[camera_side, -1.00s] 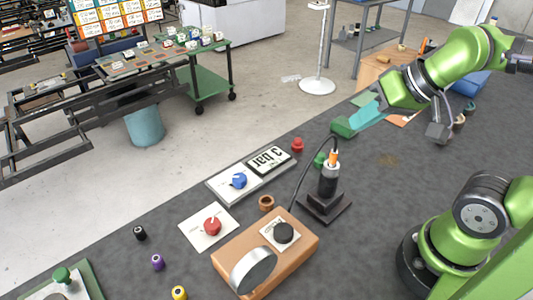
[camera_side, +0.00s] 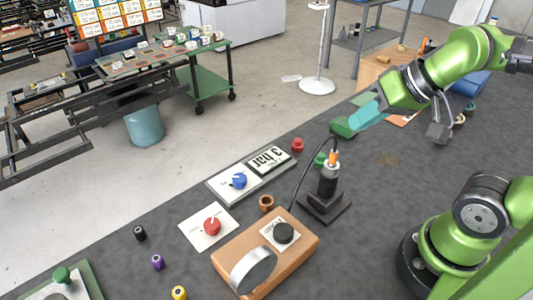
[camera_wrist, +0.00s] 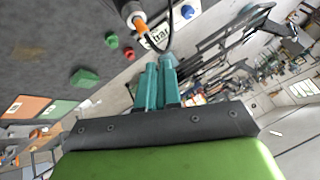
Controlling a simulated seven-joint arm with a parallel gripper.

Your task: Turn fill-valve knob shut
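A blue knob (camera_side: 239,180) sits on a light panel beside a display reading "3 bar" (camera_side: 269,161); it also shows at the top of the wrist view (camera_wrist: 187,12). A red knob (camera_side: 212,226) sits on a separate white plate, nearer the front. I cannot read a label that marks either knob as the fill valve. My gripper (camera_side: 356,124) is in the air at the upper right of the side view, well away from both knobs. In the wrist view its two teal fingers (camera_wrist: 159,66) lie close together, with nothing visible between them.
A black tool with an orange tip (camera_side: 329,180) stands on a dark base, its cable curving left, between my gripper and the panel. An orange box (camera_side: 300,251) with a black knob and a metal disc is in front. Red, green and brown small parts lie nearby.

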